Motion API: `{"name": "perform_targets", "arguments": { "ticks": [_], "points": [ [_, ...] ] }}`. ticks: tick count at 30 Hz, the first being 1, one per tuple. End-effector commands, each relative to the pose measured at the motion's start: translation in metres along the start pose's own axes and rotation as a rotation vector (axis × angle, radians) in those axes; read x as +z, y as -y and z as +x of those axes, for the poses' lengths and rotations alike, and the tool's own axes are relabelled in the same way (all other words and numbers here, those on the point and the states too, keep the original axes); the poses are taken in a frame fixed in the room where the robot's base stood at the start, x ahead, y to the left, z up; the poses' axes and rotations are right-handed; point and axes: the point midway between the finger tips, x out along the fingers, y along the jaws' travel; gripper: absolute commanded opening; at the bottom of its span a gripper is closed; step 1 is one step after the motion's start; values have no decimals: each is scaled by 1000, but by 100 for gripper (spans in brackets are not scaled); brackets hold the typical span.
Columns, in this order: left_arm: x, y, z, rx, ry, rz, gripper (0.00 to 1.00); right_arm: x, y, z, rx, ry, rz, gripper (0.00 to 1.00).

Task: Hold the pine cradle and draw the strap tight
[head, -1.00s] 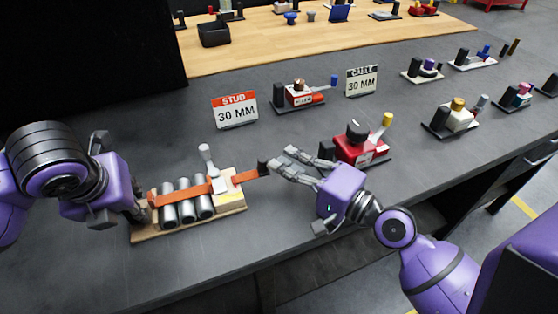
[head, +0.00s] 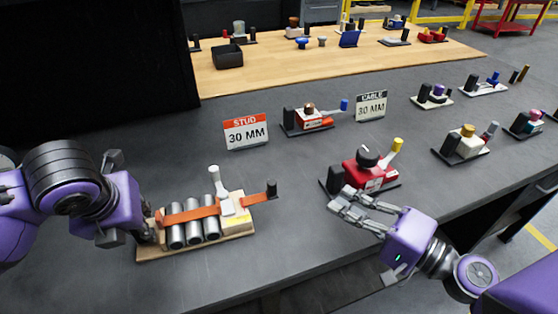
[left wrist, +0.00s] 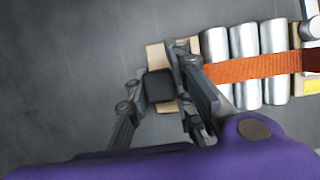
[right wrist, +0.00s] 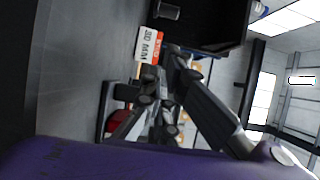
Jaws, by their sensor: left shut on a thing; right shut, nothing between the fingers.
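The pine cradle (head: 170,252) lies on the grey bench and also shows in the left wrist view (left wrist: 156,56). Several silver cylinders (head: 193,236) sit on it under an orange strap (head: 190,214). My left gripper (left wrist: 168,82) is shut on a dark block (left wrist: 158,85) at the cradle's left end. My right gripper (head: 345,207) is shut and empty, well right of the tab, in front of a red device; it also shows in the right wrist view (right wrist: 165,80).
The red device (head: 362,174) with a yellow-topped lever stands close behind my right gripper. STUD (head: 246,132) and CABLE (head: 370,106) signs stand behind, with another clamp (head: 312,118) between them. Bench between the tab and my right gripper is clear.

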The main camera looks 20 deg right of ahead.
Motion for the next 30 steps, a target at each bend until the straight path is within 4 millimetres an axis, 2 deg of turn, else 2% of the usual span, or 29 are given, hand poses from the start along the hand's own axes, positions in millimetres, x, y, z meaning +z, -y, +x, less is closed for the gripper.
{"name": "perform_targets", "arguments": {
  "ticks": [3,6,15,16,20,21,30],
  "points": [
    [-3,0,2,1,-8,1,0,0,-1,-16,1,-1,1,0],
    [-3,0,2,2,-8,1,0,0,0,-22,0,0,1,0],
    [-3,0,2,1,-8,1,0,0,0,-25,0,1,-1,0],
    [-3,0,2,1,-8,1,24,0,0,-25,0,1,-1,0],
    [-3,0,2,1,-7,1,41,0,0,-24,0,1,0,0],
    [-2,0,2,1,-6,1,43,0,0,-24,0,1,0,0],
    [0,0,-1,-1,-1,0,43,0,0,-24,0,1,0,0]
  ]
}}
